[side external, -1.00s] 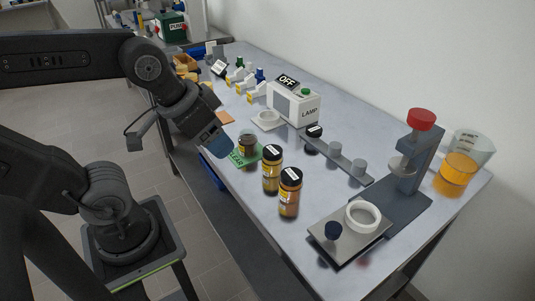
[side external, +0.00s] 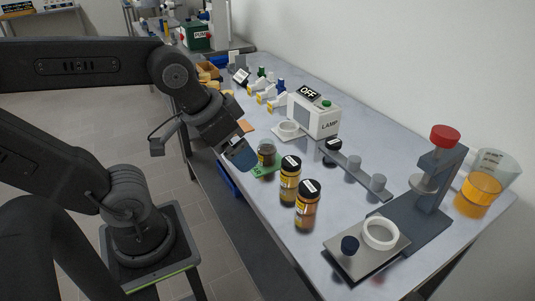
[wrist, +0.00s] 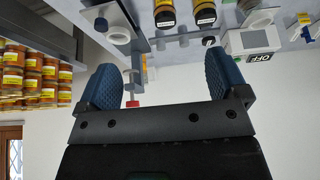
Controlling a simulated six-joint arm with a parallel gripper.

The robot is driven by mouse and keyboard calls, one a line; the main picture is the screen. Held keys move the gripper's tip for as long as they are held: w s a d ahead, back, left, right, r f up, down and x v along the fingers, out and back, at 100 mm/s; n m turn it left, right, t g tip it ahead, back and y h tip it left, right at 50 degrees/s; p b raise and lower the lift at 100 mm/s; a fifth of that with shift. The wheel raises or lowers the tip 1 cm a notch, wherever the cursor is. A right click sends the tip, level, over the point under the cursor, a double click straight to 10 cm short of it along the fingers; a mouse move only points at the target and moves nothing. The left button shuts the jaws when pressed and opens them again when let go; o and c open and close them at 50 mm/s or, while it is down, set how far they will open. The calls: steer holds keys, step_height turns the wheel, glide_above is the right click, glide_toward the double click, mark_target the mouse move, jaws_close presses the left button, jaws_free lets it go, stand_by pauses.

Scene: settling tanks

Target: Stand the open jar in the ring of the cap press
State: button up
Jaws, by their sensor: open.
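The ring also shows in the wrist view (wrist: 118,32).
Two capped jars (side external: 290,181) (side external: 307,206) stand between the open jar and the press. Behind them are a rail with grey posts (side external: 353,167) and the lamp box (side external: 315,117), reading OFF. A beaker of orange liquid (side external: 480,192) stands right of the press.

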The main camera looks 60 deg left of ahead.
steer(key=w+a+f+n+g+y, duration=0.1)
steer(key=w+a+f+n+y, duration=0.1)
steer(key=w+a+n, duration=0.45)
steer(key=n+g+y, duration=0.2)
steer(key=n, duration=0.3)
glide_toward(267, 143)
steer(key=x, duration=0.6)
steer(key=shift+w+a+f, duration=0.15)
steer(key=shift+f, duration=0.25)
steer(key=shift+x, duration=2.95)
steer(key=c, duration=1.1)
